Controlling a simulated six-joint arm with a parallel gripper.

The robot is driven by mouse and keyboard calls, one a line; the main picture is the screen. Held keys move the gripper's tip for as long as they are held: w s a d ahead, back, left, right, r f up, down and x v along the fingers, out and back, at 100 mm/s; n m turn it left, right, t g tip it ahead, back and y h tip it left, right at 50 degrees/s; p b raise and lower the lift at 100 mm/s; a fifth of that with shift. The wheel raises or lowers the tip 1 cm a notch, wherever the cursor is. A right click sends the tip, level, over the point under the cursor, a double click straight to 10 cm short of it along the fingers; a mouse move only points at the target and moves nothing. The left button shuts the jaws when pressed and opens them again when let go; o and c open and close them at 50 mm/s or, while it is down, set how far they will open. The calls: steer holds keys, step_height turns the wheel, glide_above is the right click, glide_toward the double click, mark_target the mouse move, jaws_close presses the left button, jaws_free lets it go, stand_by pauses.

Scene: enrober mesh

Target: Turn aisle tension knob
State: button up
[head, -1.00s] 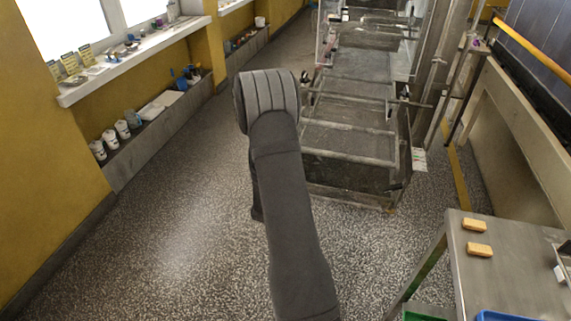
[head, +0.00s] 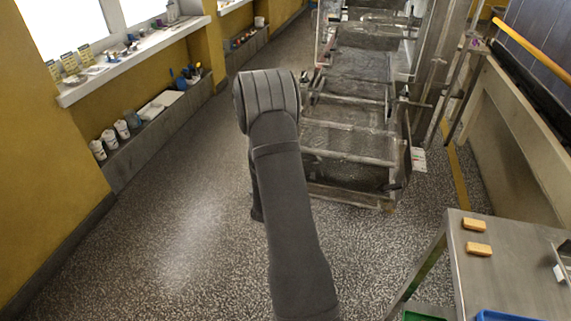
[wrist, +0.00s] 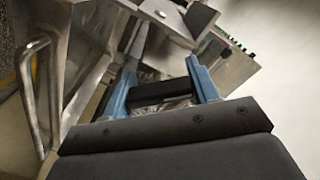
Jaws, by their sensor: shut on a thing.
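In the wrist view my gripper (wrist: 164,82) has two blue fingers, shut on a short black bar-like piece (wrist: 160,94) that spans the gap between them. It looks like the tension knob, but its shape and any marking are largely hidden. Metal parts of a machine lie just past the fingertips. In the head view the enrober with its wire mesh (head: 345,140) stands ahead, just right of my arm. My gripper is hidden there behind my own dark arm.
A bent metal handle (wrist: 30,95) stands left of the fingers in the wrist view. In the head view a steel table (head: 505,285) with two tan bars stands at right front. A ledge with white tubs (head: 114,135) runs along the left wall. Speckled floor is clear at left.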

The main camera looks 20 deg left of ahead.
steer(key=o, duration=1)
steer(key=shift+s, duration=0.1)
steer(key=s, duration=1.7)
steer(key=shift+s, duration=0.1)
steer(key=w, duration=1.7)
steer(key=shift+w, duration=0.2)
